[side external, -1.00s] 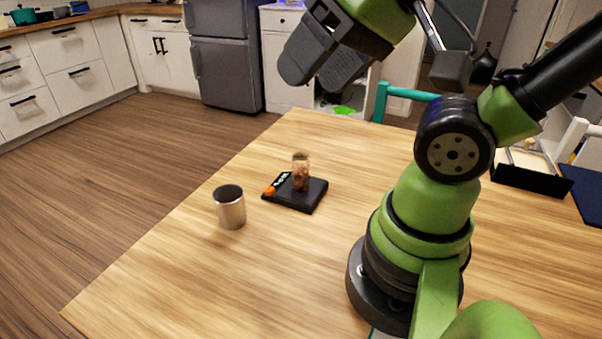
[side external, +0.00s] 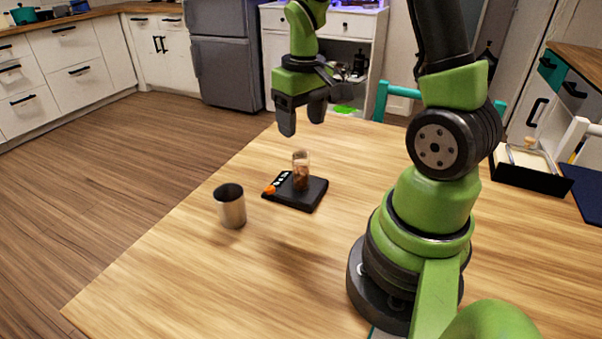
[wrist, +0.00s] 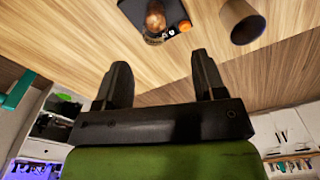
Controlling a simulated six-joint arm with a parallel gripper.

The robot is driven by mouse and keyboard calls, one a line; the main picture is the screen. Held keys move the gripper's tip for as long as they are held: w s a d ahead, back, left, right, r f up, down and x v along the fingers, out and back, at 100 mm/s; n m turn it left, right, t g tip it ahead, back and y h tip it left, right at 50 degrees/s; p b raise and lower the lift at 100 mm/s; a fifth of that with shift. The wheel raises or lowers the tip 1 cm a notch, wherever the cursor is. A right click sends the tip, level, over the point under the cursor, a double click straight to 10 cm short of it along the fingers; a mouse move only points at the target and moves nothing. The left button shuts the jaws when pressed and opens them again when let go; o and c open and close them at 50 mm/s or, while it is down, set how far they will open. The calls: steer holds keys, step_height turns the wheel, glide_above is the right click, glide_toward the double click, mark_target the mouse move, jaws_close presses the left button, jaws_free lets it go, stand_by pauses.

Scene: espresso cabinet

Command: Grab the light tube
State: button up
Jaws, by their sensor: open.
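The light tube (side external: 301,172) is a small clear vessel with brown contents. It stands upright on a black scale (side external: 310,196) on the wooden table. It also shows near the top edge of the wrist view (wrist: 155,20). My gripper (side external: 302,122) is open and empty, with its fingers pointing down. In the side view it appears above and behind the tube, apart from it. In the wrist view the gripper (wrist: 161,62) has bare table between its fingers and the tube lies beyond the fingertips.
A small orange object (side external: 269,190) is at the scale's left edge. A metal cup (side external: 230,207) stands on the table left of the scale. A black tray (side external: 530,173) is at the far right. The table's front is clear.

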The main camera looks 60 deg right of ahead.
glide_above(303, 188)
steer(key=d, duration=0.1)
step_height(303, 188, down, 6)
steer(key=shift+w+f, duration=0.2)
steer(key=shift+f, duration=2.45)
steer(key=c, duration=1)
steer(key=shift+r, duration=0.1)
